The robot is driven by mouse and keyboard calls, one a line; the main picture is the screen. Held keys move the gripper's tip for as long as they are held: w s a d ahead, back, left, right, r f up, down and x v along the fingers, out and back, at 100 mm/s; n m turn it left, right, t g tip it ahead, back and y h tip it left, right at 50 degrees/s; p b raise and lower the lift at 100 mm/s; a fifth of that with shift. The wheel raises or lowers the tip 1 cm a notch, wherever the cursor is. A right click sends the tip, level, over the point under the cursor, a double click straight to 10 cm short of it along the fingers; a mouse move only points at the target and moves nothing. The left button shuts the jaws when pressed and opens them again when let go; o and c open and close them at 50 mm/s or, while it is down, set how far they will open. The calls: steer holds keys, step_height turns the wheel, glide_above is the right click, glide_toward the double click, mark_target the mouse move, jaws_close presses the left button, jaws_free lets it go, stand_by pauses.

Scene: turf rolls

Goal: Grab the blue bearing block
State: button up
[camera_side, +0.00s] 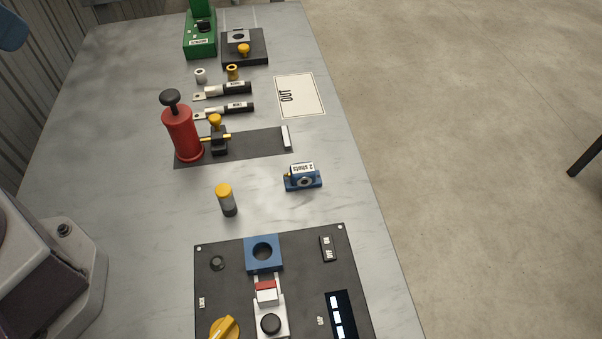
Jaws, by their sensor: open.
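The blue bearing block (303,181) sits on the grey table, right of centre and near the table's right edge. It has a wide base, a round bore in its front face and a white label on top reading "2 shots". A small yellow part shows at its upper left. Nothing touches it from above. My gripper is not in this view, so its place relative to the block cannot be told.
A dark panel (222,290) with a blue holed square (262,241) lies in front. A yellow-capped cylinder (227,200) stands left of the block. Behind are a red pump-like cylinder (182,135) on a dark mat (262,143) and an "OUT" card (305,97).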

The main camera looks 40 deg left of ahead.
steer(key=o, duration=0.4)
steer(key=shift+o, duration=0.2)
